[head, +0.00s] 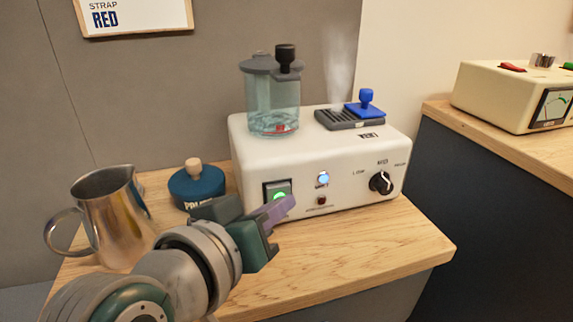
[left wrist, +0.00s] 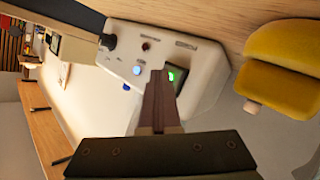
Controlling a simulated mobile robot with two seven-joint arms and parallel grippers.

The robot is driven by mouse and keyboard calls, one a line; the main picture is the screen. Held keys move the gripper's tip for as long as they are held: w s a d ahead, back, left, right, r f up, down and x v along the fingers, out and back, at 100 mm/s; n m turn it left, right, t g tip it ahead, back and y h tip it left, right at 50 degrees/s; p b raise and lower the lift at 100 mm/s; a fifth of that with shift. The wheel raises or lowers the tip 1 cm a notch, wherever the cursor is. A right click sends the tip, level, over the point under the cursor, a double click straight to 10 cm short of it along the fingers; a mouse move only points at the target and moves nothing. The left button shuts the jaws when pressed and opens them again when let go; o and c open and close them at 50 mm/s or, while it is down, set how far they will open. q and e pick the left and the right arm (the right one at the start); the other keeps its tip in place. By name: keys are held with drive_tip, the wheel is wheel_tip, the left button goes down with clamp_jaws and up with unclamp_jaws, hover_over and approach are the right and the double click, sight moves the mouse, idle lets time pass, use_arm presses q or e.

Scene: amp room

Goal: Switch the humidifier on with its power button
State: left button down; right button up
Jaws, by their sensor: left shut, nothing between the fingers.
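The humidifier (head: 245,160) is a white box with a clear water tank (head: 272,105) on top at the left. Its power button (head: 279,196) glows green at the lower left of the front panel, and it shows green in the left wrist view too (left wrist: 171,77). A blue light (head: 322,179) is lit to its right. Faint mist rises near the vent (head: 347,119). My left gripper (head: 285,208) is shut and empty, its tips just in front of the panel beside the green button. Contact cannot be told. My right gripper is in neither view.
A blue-handled piece (head: 366,106) sits by the vent. A cream meter box (head: 500,95) is on another counter. The wooden top (head: 370,245) is clear at front right.

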use_arm(q)
drive_tip(key=shift+s, duration=0.3)
drive_tip(key=shift+s+d+r+p, duration=0.1)
drive_tip(key=shift+s+d+p, duration=0.05)
drive_tip(key=shift+s+p, duration=0.25)
drive_tip(key=s+p, duration=0.1)
drive_tip(key=s+d+p, duration=0.1)
drive_tip(key=s, duration=0.1)
drive_tip(key=shift+s+d, duration=0.1)
drive_tip(key=shift+s, duration=0.1)
drive_tip(key=shift+s+d, duration=0.25)
drive_tip(key=shift+s, duration=0.5)
drive_tip(key=shift+p, duration=0.3)
